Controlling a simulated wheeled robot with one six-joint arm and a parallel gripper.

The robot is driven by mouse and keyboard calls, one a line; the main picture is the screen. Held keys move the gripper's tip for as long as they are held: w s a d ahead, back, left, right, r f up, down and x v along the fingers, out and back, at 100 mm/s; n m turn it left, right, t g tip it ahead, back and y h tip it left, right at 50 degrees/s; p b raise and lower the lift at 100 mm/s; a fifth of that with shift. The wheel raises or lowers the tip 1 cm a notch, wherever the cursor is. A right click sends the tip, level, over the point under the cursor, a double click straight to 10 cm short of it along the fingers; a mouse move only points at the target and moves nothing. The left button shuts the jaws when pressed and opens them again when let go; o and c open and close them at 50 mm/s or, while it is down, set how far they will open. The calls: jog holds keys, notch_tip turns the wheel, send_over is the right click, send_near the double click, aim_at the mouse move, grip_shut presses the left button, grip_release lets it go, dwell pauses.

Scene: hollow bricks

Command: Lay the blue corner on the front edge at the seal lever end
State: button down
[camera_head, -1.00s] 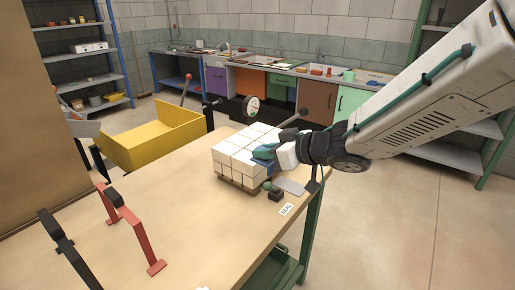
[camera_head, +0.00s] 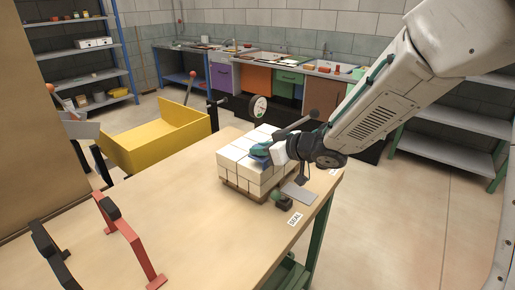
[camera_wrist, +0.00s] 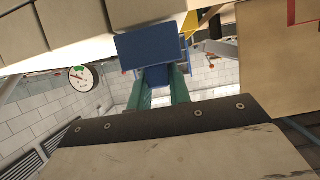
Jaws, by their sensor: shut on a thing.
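My gripper (camera_head: 261,149) is at the right part of the pale brick stack (camera_head: 237,167) in the head view. In the wrist view its two green fingers (camera_wrist: 160,88) are shut on the blue corner (camera_wrist: 150,47). The blue corner (camera_head: 258,159) is mostly hidden by the fingers in the head view. It is close to the stack's top; I cannot tell whether it touches the bricks. The seal lever (camera_head: 277,192), with a green knob and dark base, stands in front of the stack, beside the SEAL label (camera_head: 295,219).
The stack stands on a wooden pallet on the bench (camera_head: 170,215). A dial gauge (camera_head: 258,107) and a dark lever rise behind it. A grey plate (camera_head: 299,193) lies to its right. A yellow bin (camera_head: 155,140) is behind left; red and black frames (camera_head: 125,235) stand front left.

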jog(key=shift+d, duration=0.15)
jog(key=shift+f, duration=0.15)
jog(key=c, duration=1.3)
grip_release()
jog(key=shift+s+d+r, duration=0.1)
jog(key=shift+s+r, duration=0.05)
jog(key=shift+r, duration=0.15)
jog(key=v, duration=1.1)
jog(key=shift+s+d, duration=0.2)
jog(key=shift+d, duration=0.05)
